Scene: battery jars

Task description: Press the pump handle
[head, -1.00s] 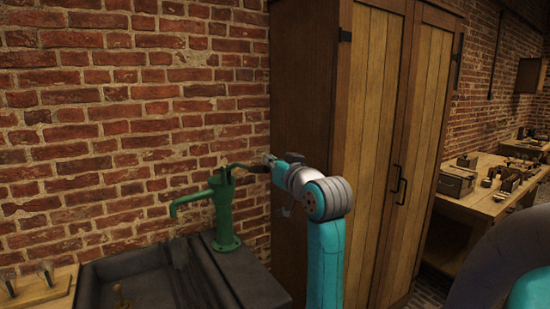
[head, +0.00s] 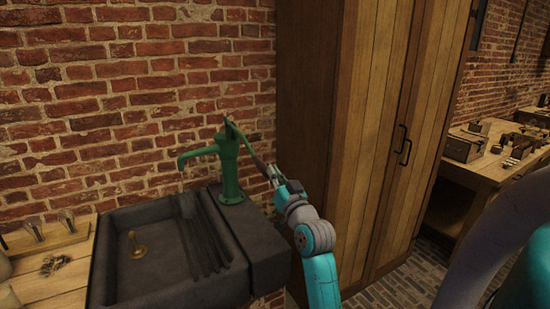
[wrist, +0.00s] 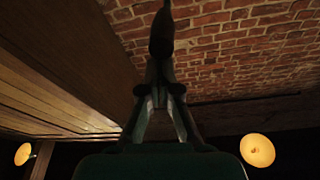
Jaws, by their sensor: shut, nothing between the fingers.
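A green hand pump (head: 229,172) stands upright on the dark ledge at the right of the sink, its spout pointing left over the basin. Its dark pump handle (head: 247,143) slopes steeply down to the right from the pump's top. My gripper (head: 270,173) is at the handle's low outer end, with its fingers shut. In the wrist view my fingers (wrist: 160,75) come together, and a dark rod-like shape, apparently the handle (wrist: 162,32), shows just beyond them. I cannot tell whether the fingertips touch it.
A dark stone sink (head: 160,284) with a brass drain fitting (head: 137,246) lies left of the pump. A brick wall (head: 110,110) stands behind. A tall wooden cabinet (head: 372,130) stands close to the right of my arm. A workbench (head: 465,178) is farther right.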

